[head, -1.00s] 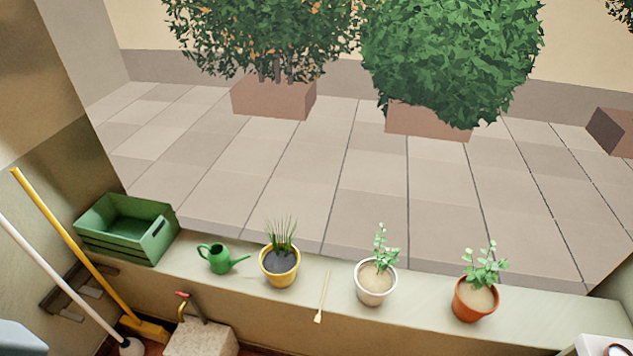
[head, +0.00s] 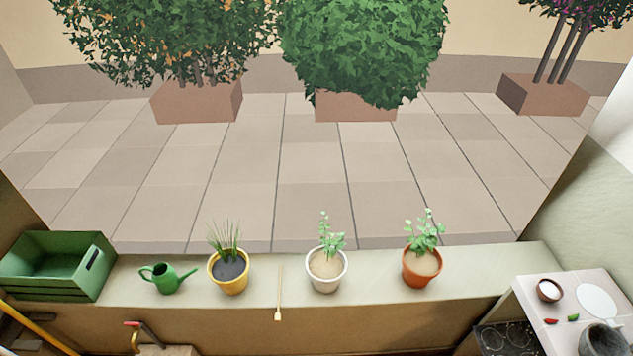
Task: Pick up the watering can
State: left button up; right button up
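The small green watering can (head: 167,278) stands upright on the pale shelf ledge (head: 380,294), left of centre in the head view. Its handle is on the left and its spout points right, close to the yellow pot. Neither of my grippers shows in the head view.
A green crate (head: 62,284) stands left of the can. A yellow pot with grass (head: 229,284), a thin wooden stick (head: 279,296), a white pot (head: 326,285) and a terracotta pot (head: 421,280) line the ledge. A side table (head: 535,296) stands at right. The ledge's right end is clear.

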aim_at(164, 276)
jog(key=u, duration=1.15)
